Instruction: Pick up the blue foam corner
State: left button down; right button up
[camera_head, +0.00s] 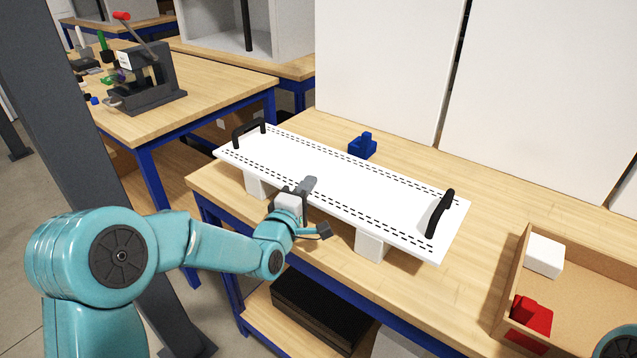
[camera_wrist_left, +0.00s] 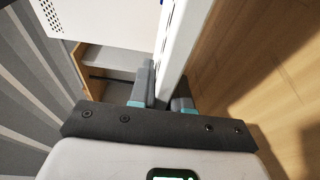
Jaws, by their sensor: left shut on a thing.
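The blue foam corner (camera_head: 362,146) sits on the wooden table behind the white panel, apart from both grippers. The white panel (camera_head: 280,158) has black dashed slot rows and two black handles, and rests on white blocks. My left gripper (camera_head: 308,186) is at the panel's near long edge, shut on it. In the left wrist view, the gripper's fingers (camera_wrist_left: 163,94) lie on either side of the panel's thin white edge (camera_wrist_left: 178,50). The blue foam corner does not show in that view. My right gripper is not in view.
A cardboard tray (camera_head: 590,283) at the right holds a white block (camera_head: 544,256) and a red piece (camera_head: 530,318). Tall white panels (camera_head: 390,60) stand behind the table. Another bench (camera_head: 215,90) at the left carries a lever press (camera_head: 145,80). Bare table lies right of the panel.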

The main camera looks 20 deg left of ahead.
pick_arm(q)
notch_tip(320, 180, up, 21)
jog(key=shift+f+p, duration=0.2)
jog(key=shift+p, duration=0.25)
